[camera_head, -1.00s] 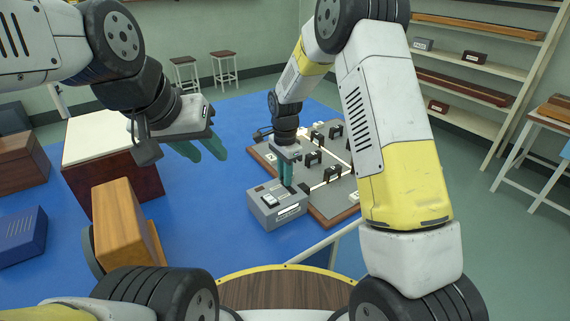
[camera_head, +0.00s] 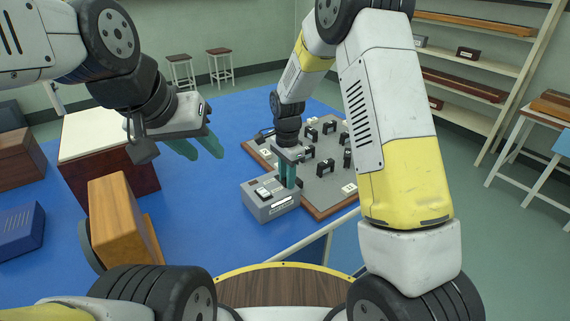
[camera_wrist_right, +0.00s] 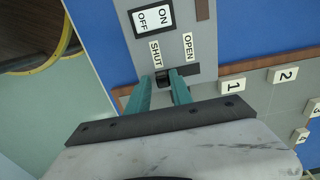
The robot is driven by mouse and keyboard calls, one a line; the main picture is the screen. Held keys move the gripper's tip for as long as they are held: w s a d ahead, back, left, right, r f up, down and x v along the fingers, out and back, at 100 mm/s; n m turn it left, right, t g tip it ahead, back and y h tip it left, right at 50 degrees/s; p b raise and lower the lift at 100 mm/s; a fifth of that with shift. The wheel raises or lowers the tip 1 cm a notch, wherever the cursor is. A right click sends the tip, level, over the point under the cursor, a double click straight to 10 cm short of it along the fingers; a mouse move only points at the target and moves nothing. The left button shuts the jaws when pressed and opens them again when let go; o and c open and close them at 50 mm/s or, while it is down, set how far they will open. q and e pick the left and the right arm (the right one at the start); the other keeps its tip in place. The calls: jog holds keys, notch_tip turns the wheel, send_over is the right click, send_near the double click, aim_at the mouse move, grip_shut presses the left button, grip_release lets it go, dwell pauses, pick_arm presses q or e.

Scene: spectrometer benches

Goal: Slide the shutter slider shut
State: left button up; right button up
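The grey shutter box (camera_head: 268,206) sits at the front left of the optics board. In the right wrist view its face (camera_wrist_right: 180,22) shows an ON/OFF part and a slot with SHUT at left and OPEN at right. The dark shutter slider knob (camera_wrist_right: 162,78) is at the SHUT end of the slot. My right gripper (camera_wrist_right: 162,82) points down with its teal fingers closely either side of the knob; it also shows in the head view (camera_head: 287,184). My left gripper (camera_head: 202,152) hangs empty in the air at left, its fingers apart.
The optics board (camera_head: 328,190) carries several black mounts and numbered tags (camera_wrist_right: 233,86) beside the box. A white-topped cabinet (camera_head: 90,135) and a wooden block (camera_head: 118,215) stand at left. Shelves (camera_head: 480,70) line the right wall. The blue mat left of the box is clear.

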jog(key=shift+o, duration=1.1)
jog(key=shift+s+d, duration=0.1)
jog(key=shift+r, duration=0.15)
notch_tip(320, 180, up, 8)
jog(key=shift+f, duration=0.25)
